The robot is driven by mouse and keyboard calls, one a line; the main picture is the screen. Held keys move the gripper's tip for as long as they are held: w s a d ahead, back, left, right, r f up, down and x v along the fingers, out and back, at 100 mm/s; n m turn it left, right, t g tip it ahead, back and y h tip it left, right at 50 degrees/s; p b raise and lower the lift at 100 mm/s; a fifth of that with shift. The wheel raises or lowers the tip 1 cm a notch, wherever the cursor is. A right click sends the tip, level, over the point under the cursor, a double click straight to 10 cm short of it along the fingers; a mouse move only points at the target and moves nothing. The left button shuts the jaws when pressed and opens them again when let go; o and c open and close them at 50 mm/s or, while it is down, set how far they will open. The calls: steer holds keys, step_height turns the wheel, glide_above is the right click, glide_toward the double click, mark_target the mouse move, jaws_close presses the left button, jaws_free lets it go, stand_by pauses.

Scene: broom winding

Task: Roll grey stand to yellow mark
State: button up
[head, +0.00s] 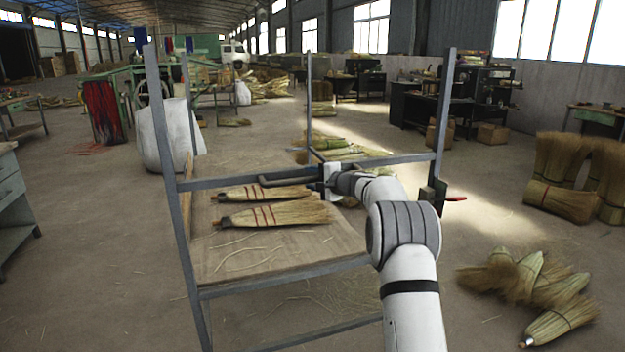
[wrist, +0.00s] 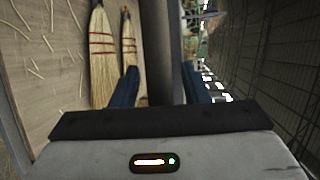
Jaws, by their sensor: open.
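The grey stand (head: 169,135) is a tall metal frame with upright posts, rails and a wooden shelf (head: 225,262). It fills the middle of the head view. Two brooms (head: 285,214) lie on the shelf, and they also show in the wrist view (wrist: 103,55). My gripper (head: 322,180) is at the stand's upper rail. In the wrist view its two blue fingers (wrist: 160,84) are apart, with a grey bar of the stand (wrist: 160,40) between them. I cannot tell whether either finger touches the bar. I see no yellow mark in either view.
Brooms (head: 545,290) lie on the floor at the right, with upright broom bundles (head: 570,175) behind them. A white sack (head: 165,135) stands behind the stand's left side. A grey cabinet (head: 15,205) is at the left edge. Floor between cabinet and stand is mostly clear.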

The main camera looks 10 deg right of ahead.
steer(key=v, duration=0.7)
steer(key=shift+s+b, duration=0.15)
steer(key=shift+b, duration=0.3)
steer(key=shift+d+r, duration=0.1)
steer(key=s+a+r+n+g+p, duration=0.2)
steer(key=s+a+p, duration=0.1)
steer(key=s, duration=0.4)
steer(key=s+a+r+n+g+h+p, duration=0.1)
steer(key=s+a+r+n+g+p, duration=0.2)
steer(key=s, duration=0.5)
steer(key=s+a+r+n+g+p, duration=0.1)
steer(key=s+a+r+g+p, duration=0.1)
steer(key=s+a, duration=0.35)
steer(key=s+d+f+n+g+h+p, duration=0.1)
steer(key=s+d+n+g+h+p, duration=0.1)
steer(key=s, duration=1.4)
steer(key=s+d+f+n+g+h+p, duration=0.1)
steer(key=s+d+n+h+p, duration=0.3)
steer(key=s, duration=1.2)
steer(key=shift+s+g+h+p, duration=0.15)
steer(key=shift+g+h+p, duration=0.35)
steer(key=shift+h+p, duration=0.35)
